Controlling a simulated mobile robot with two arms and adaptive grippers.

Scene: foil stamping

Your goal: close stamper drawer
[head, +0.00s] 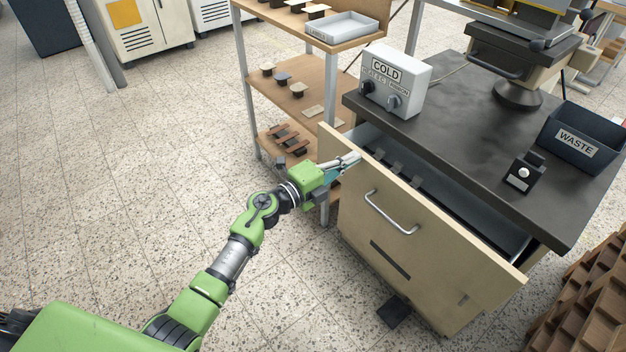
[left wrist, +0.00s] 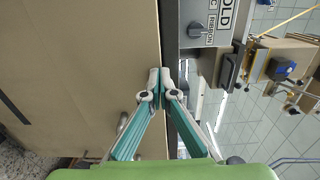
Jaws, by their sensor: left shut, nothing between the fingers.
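The stamper drawer (head: 440,248) is pulled out of the dark-topped cabinet, with a gap showing between its wooden front and the worktop. Its metal handle (head: 392,212) is on the front, and small dark parts lie inside. My left gripper (head: 354,158) is shut and empty, with its fingertips at the upper left part of the drawer front. In the left wrist view the closed fingertips (left wrist: 161,78) are over the edge of the drawer front (left wrist: 85,65); I cannot tell whether they touch it. My right gripper is not in view.
On the worktop (head: 450,120) stand a control box marked COLD (head: 397,82), the stamping press (head: 522,60), a small black device (head: 524,172) and a WASTE bin (head: 582,138). A wooden shelf rack (head: 300,98) stands left of the cabinet. The floor (head: 120,165) at left is clear.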

